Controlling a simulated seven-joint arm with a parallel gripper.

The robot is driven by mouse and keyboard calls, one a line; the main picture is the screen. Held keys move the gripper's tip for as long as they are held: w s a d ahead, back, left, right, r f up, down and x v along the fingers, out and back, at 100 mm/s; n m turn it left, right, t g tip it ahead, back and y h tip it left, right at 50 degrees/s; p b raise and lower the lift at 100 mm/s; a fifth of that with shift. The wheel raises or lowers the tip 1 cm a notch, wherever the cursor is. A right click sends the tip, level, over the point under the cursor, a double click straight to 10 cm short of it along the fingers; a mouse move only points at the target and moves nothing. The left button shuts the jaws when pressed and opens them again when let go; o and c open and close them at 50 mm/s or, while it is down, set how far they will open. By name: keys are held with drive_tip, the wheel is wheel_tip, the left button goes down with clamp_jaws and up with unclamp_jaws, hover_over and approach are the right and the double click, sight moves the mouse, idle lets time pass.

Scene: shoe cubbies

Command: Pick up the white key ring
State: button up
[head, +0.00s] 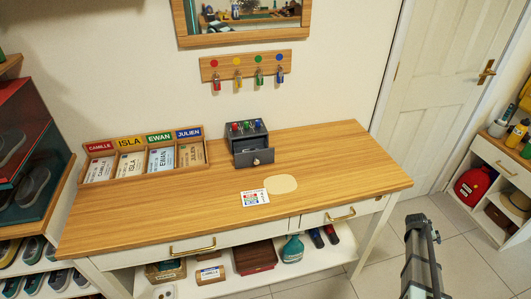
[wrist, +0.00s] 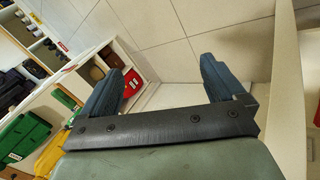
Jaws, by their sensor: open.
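I cannot pick out a white key ring for certain in either view. Keys with coloured tags (head: 237,81) hang from the wooden wall rack in the head view, under red, yellow, green and blue dots. A small pale round item (head: 165,291) shows at the bottom edge on the lower shelf, too small to identify. My gripper (head: 424,228) is to the right of the desk, over the floor, away from the rack and desktop. In the wrist view my gripper (wrist: 160,65) has its two fingers wide apart with nothing between them.
The wooden desk (head: 340,170) holds a name-labelled card box (head: 145,172), a grey drawer box (head: 250,157) standing partly open, a printed card (head: 255,198) and a beige oval pad (head: 282,184). Shoe cubbies stand left; a white shelf (head: 505,165) stands right. The desktop's right half is mostly clear.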

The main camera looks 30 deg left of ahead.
drive_tip(key=w+a+r+n+t+h, duration=0.15)
drive_tip(key=w+r+t, duration=0.35)
drive_tip(key=w+r, duration=1.6)
drive_tip(key=w+a+r, duration=0.4)
drive_tip(key=a+r, duration=0.7)
drive_tip(key=r, duration=0.1)
drive_tip(key=s+a+r+g+y, duration=0.15)
drive_tip(key=s+a, duration=0.25)
drive_tip(key=a, duration=0.7)
drive_tip(key=s+a+r+g+y, duration=0.15)
drive_tip(key=s+a, duration=0.25)
drive_tip(key=a, duration=0.8)
drive_tip(key=s+a+g+y, duration=0.15)
drive_tip(key=s+a, duration=0.25)
drive_tip(key=a, duration=0.7)
drive_tip(key=s+a+r+n+g+y, duration=0.1)
drive_tip(key=s+a+r+g, duration=0.2)
drive_tip(key=s+a, duration=1)
drive_tip(key=s+a+r+n+g+y, duration=0.1)
drive_tip(key=s+a+r+n+g, duration=0.1)
drive_tip(key=s+a, duration=1.1)
drive_tip(key=shift+m, duration=0.25)
wheel_tip(320, 180, down, 13)
drive_tip(key=shift+a+f, duration=0.1)
drive_tip(key=shift+a, duration=0.05)
